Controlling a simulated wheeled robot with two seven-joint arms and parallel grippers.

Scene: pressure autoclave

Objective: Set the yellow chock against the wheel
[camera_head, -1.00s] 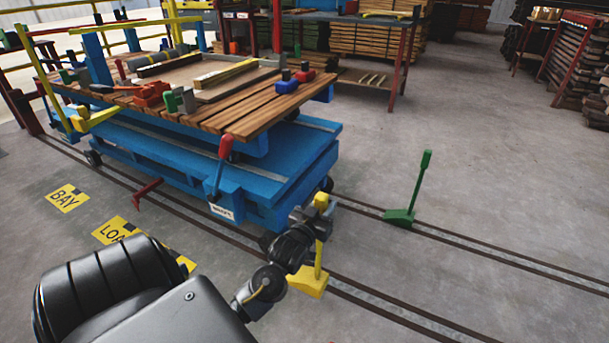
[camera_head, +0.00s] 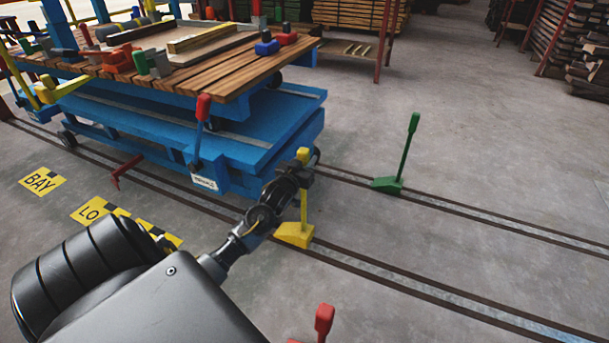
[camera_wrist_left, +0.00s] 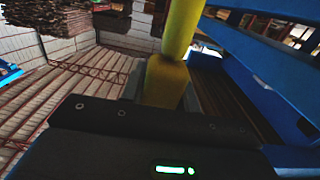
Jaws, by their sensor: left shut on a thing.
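The yellow chock (camera_head: 295,235) has a wedge base and an upright handle. Its base appears at the near rail, just right of the blue cart's (camera_head: 262,150) near corner; I cannot tell if it touches the floor. My left gripper (camera_head: 303,178) is shut on the chock's handle, below its top. In the left wrist view the yellow handle (camera_wrist_left: 168,82) rises between the fingers. The cart's near right wheel is hidden behind my left arm, so the gap to the chock cannot be judged. My right gripper is out of view.
A green chock (camera_head: 388,184) stands by the far rail. A red handle (camera_head: 324,318) shows at the bottom edge. A red-handled lever (camera_head: 203,108) rises from the cart's side. The floor right of the cart is open, crossed by rails (camera_head: 440,291).

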